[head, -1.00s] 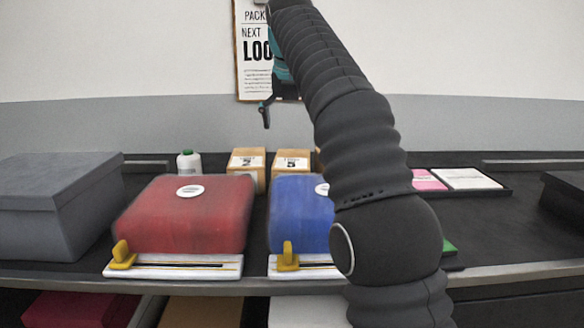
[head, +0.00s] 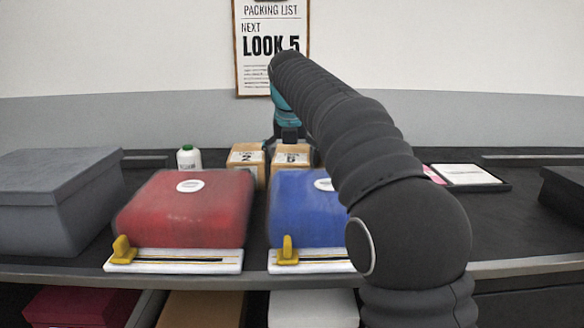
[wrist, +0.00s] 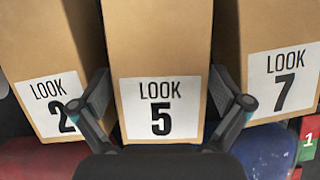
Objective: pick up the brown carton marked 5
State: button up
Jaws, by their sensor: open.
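The brown carton marked 5 (head: 291,161) stands on the counter behind the blue case, and its label reads LOOK 5. It fills the middle of the wrist view (wrist: 160,55). My gripper (wrist: 161,103) is open, with one finger on each side of the carton's lower part in that picture. I cannot tell whether either finger touches it.
A red case (head: 185,215) and a blue case (head: 298,215) stand in front of the cartons. A white bottle (head: 189,159) is left of them. A grey box (head: 55,205) is at far left, a tray (head: 470,177) at right. A packing list (head: 272,45) reads LOOK 5.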

aim_at(292, 153)
jog(key=shift+x, duration=1.1)
jog(key=c, duration=1.1)
jog(key=shift+r, duration=0.15)
jog(key=shift+c, duration=0.2)
jog(key=shift+r, duration=4.8)
